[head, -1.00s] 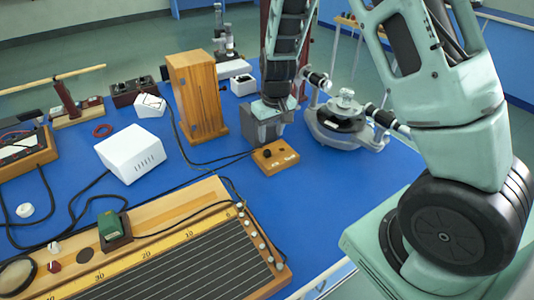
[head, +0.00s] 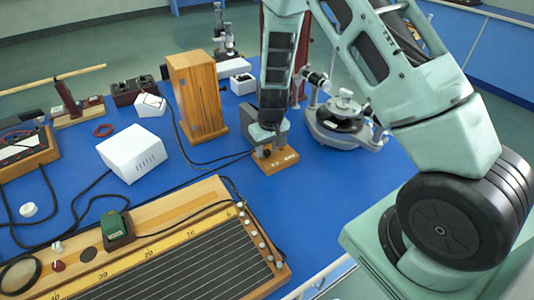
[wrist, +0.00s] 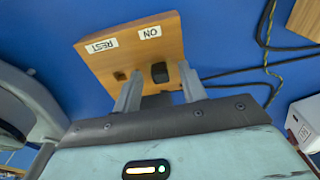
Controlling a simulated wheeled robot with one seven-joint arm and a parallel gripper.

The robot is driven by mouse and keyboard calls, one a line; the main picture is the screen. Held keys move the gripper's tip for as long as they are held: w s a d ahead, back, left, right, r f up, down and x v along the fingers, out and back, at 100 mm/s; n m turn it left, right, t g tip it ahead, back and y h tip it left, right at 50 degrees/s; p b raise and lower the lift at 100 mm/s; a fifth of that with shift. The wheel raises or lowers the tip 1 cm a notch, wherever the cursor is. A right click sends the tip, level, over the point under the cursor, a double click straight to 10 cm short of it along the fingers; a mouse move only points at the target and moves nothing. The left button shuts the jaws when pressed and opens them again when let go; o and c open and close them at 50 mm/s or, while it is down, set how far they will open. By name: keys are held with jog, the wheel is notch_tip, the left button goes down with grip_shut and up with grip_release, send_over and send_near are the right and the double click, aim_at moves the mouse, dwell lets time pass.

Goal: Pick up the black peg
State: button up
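The black peg (wrist: 159,72) stands in a small wooden block (wrist: 172,30), at the ON label. A small dark hole (wrist: 121,76) is beside it at the REST label. In the wrist view my gripper (wrist: 160,87) is open, its two grey fingers apart, one on each side of the peg, with gaps visible between. In the head view my gripper (head: 264,137) is low over the rear of the block (head: 277,161); its fingers are hard to make out there.
A grey box is right behind the block, partly hidden by my arm. A tall wooden box (head: 197,98) stands to the left, a round grey instrument (head: 342,122) to the right. Black cables run left of the block. The blue bench (head: 330,185) is clear in front and right.

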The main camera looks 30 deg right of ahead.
grip_shut()
notch_tip(320, 180, up, 9)
notch_tip(320, 180, up, 4)
jog(key=p, duration=0.2)
send_over(267, 151)
jog(key=shift+d+f+b, duration=0.85)
jog(key=shift+d+f, duration=0.1)
jog(key=shift+f, duration=1.15)
jog(key=shift+d+f+b, duration=0.9)
jog(key=shift+d+f, duration=0.05)
jog(key=shift+f, duration=1.2)
jog(key=shift+d+f+b, duration=0.85)
jog(key=shift+d+f, duration=0.1)
jog(key=shift+f, duration=1.15)
